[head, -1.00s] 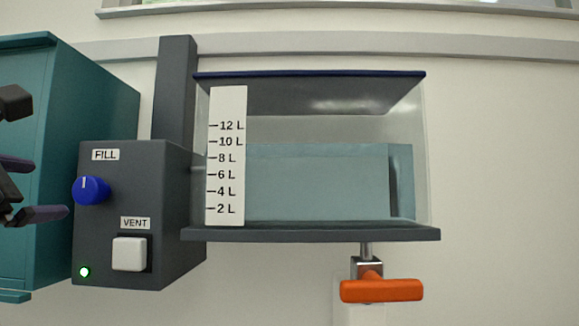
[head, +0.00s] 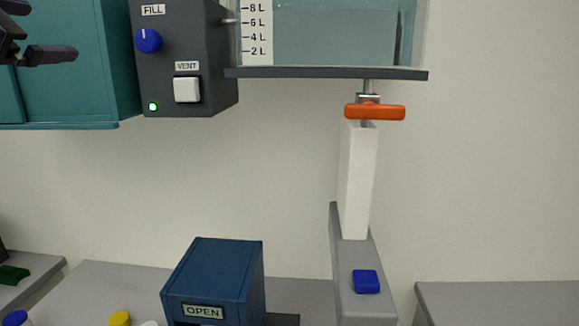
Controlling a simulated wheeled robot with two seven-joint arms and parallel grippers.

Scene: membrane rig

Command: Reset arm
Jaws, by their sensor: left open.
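My left gripper (head: 50,30) shows at the upper left edge, with its dark fingers spread apart and nothing between them. It is in front of the teal cabinet (head: 85,75), left of the dark control box (head: 205,60). The box carries a blue FILL knob (head: 148,40), a white VENT button (head: 187,89) and a lit green-white lamp (head: 153,107). The clear tank (head: 335,35) with a litre scale is cut off at the top, so its water surface is hidden. An orange valve handle (head: 375,111) sits crosswise under it. My right gripper is out of view.
A white column (head: 357,185) stands below the valve on a grey stand with a blue button (head: 366,281). A dark blue box labelled OPEN (head: 215,275) sits on the grey bench (head: 105,285). Yellow and blue caps show at the bottom edge. Another grey bench (head: 500,300) is at right.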

